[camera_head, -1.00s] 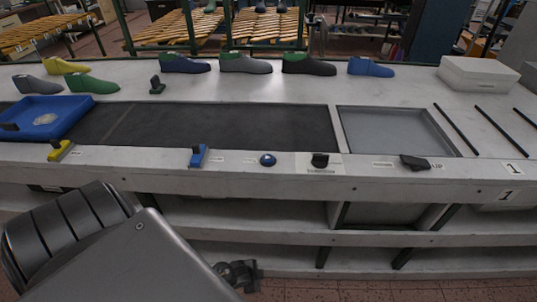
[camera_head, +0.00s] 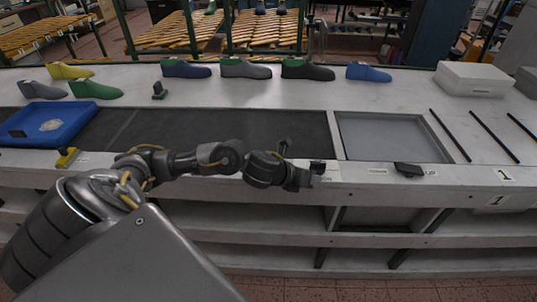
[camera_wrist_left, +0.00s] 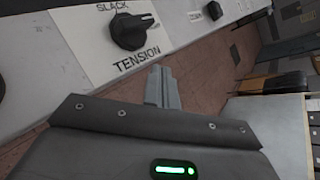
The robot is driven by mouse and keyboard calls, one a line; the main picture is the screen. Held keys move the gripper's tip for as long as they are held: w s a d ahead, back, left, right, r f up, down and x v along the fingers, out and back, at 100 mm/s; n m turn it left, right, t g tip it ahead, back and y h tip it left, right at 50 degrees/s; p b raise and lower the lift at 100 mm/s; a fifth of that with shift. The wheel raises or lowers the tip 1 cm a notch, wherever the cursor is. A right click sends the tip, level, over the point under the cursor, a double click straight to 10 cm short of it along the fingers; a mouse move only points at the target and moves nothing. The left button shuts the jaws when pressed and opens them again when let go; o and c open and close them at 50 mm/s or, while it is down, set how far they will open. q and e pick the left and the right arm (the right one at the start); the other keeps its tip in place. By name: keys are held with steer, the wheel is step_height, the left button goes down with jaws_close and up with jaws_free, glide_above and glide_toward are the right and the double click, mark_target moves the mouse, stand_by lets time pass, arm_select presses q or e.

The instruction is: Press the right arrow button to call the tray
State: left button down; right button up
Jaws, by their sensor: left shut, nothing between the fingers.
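The blue tray (camera_head: 72,112) sits at the left end of the dark belt (camera_head: 215,128) and holds a dark piece and a pale patch. My left gripper (camera_head: 302,180) is shut and empty in front of the table's front edge, close to the black knob (camera_head: 318,166). In the left wrist view the shut fingers (camera_wrist_left: 163,88) point toward the panel, below the knob (camera_wrist_left: 130,30) marked SLACK and TENSION, apart from it. No arrow mark is readable on any control. My left arm hides the blue round button and blue lever. My right gripper is out of view.
Several shoe lasts, including a black one (camera_head: 307,69), stand along the back. A yellow control (camera_head: 67,157) and a black control (camera_head: 408,169) sit on the front strip. A grey recess (camera_head: 390,137) and a white box (camera_head: 477,78) are at the right.

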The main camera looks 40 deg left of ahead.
arm_select(q)
steer(key=s+a+r+m+y, duration=0.1)
steer(key=a+r+m, duration=0.4)
steer(key=a, duration=0.3)
steer(key=s+a+r+m+g+y, duration=0.1)
steer(key=s+a+r+m, duration=0.1)
steer(key=a+r+m, duration=0.3)
steer(key=a+m, duration=0.2)
steer(key=m, duration=0.1)
steer(key=shift+a+m+y+p, duration=0.3)
steer(key=shift+a, duration=0.05)
steer(key=shift+s+f, duration=0.1)
step_height(320, 180, down, 8)
steer(key=b, duration=0.6)
steer(key=shift+f+b, duration=0.15)
steer(key=shift+b, duration=0.15)
steer(key=shift+f+b, duration=0.25)
steer(key=shift+b, duration=0.05)
steer(key=shift+r, duration=0.1)
